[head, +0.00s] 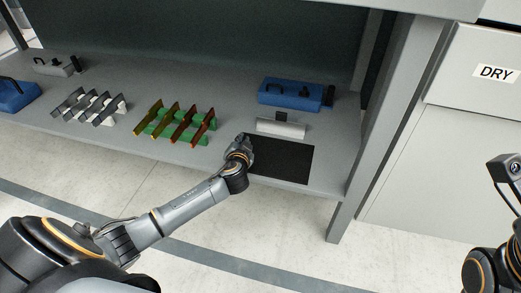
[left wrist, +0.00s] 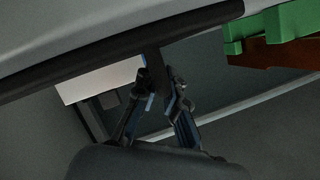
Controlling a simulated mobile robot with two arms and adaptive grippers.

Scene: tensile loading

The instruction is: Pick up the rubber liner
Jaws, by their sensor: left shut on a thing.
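The rubber liner is a flat black sheet (head: 285,160) lying on the right part of the grey shelf, close to its front edge. My left gripper (head: 242,146) is at the liner's left edge, low over the shelf. In the left wrist view its fingers (left wrist: 158,88) are closed on a dark strip, which fits the liner's edge; the exact contact is hard to make out in the dark. My right arm shows only in part at the right edge of the head view, and its fingers are not visible.
A white block (head: 281,128) and a blue case (head: 292,94) stand behind the liner. A green rack with coloured strips (head: 176,126) is left of the gripper, with a grey rack (head: 90,105) beyond. A shelf post (head: 372,150) rises at right.

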